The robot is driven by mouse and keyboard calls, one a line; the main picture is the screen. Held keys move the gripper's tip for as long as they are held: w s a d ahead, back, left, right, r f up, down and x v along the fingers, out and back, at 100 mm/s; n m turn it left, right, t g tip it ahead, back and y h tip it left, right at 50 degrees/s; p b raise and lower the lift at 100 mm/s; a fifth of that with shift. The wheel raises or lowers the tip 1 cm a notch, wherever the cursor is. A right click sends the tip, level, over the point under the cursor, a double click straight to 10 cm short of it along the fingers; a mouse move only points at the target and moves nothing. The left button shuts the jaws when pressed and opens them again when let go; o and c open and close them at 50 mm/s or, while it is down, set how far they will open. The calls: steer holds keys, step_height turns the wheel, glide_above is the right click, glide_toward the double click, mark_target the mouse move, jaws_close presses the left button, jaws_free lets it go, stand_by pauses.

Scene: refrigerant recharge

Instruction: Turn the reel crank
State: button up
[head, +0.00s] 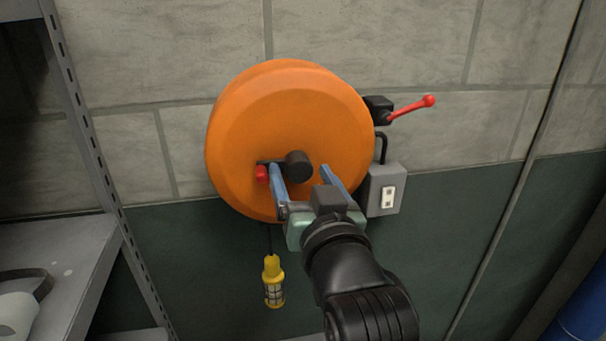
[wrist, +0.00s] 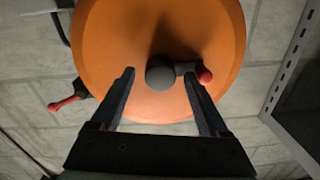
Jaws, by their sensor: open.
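The round orange reel (head: 240,125) is mounted on the wall and fills the top of the wrist view (wrist: 110,35). Its crank has a dark round hub (head: 298,166) at the middle and a short dark arm ending in a red knob (head: 261,174). The arm points left in the head view. In the wrist view the hub (wrist: 160,74) appears between the fingertips and the red knob (wrist: 205,75) lies just outside the right finger. My gripper (head: 300,170) is open and empty in front of the reel. I cannot tell whether a finger touches the crank.
A red-handled lever (head: 412,108) sticks out to the reel's right, above a grey switch box (head: 385,190). A yellow caged lamp (head: 273,281) hangs below the reel. A grey metal shelf (head: 60,270) stands at the left. The wall right of the box is clear.

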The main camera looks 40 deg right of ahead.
jaws_close()
steer(key=shift+m, duration=0.3)
steer(key=m+p, duration=0.1)
steer(key=m, duration=0.2)
steer(key=shift+m, duration=0.4)
steer(key=m, duration=0.4)
steer(key=shift+m+p, duration=0.3)
steer(key=shift+p, duration=0.1)
steer(key=m, duration=0.4)
steer(key=shift+m, duration=0.3)
steer(key=shift+f+m, duration=0.1)
steer(key=shift+m, duration=2.2)
steer(key=shift+h, duration=0.3)
